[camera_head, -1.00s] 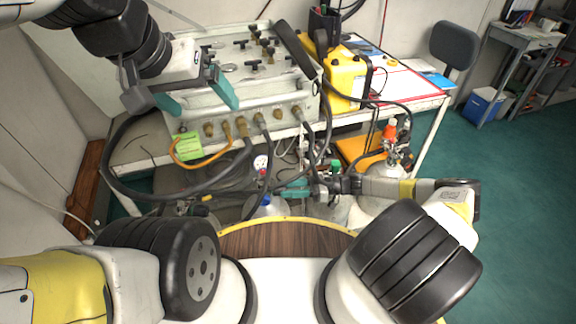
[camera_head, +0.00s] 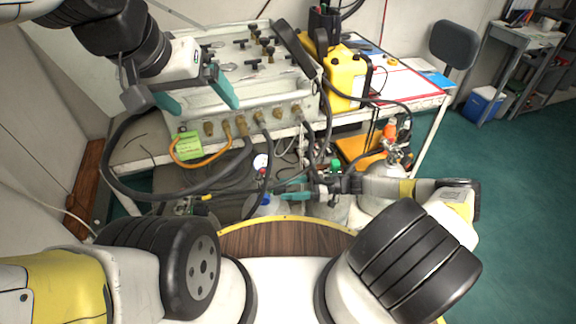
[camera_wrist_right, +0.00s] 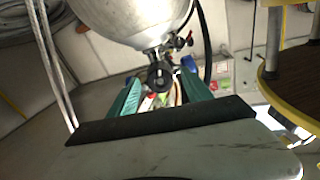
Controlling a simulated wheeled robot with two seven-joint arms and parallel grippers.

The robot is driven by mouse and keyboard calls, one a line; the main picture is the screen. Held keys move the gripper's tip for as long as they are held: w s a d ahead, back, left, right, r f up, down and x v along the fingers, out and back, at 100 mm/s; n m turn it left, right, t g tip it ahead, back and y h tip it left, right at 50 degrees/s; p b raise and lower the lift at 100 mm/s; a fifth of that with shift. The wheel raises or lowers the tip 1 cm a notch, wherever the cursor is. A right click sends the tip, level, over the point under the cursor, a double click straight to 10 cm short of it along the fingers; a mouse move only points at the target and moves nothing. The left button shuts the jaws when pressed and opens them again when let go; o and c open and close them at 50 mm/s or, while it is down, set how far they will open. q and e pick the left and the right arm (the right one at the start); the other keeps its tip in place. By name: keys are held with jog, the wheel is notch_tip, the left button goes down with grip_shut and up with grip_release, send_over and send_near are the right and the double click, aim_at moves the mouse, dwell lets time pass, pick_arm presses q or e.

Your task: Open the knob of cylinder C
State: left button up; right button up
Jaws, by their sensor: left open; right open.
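Gas cylinders stand under the bench; I cannot read which one is C. In the head view one has a blue knob (camera_head: 265,200), one a green knob (camera_head: 336,164) and one an orange knob (camera_head: 390,130). My right gripper (camera_head: 292,191) is open, low under the bench between the blue and green knobs. In the right wrist view its teal fingers (camera_wrist_right: 158,95) stand either side of a dark round fitting (camera_wrist_right: 160,76) below a grey cylinder (camera_wrist_right: 140,18); contact cannot be told. My left gripper (camera_head: 194,97) is open and empty in front of the air panel (camera_head: 225,80).
Black hoses (camera_head: 122,178) loop from the panel's front down among the cylinders. A yellow case (camera_head: 346,78) stands on the bench to the right. A round wooden top (camera_head: 285,240) with a yellow rim lies close before me.

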jog(key=s+r, duration=0.2)
jog(key=s, duration=0.6)
jog(key=s+r, duration=0.3)
jog(key=s, duration=0.5)
jog(key=shift+a, duration=0.2)
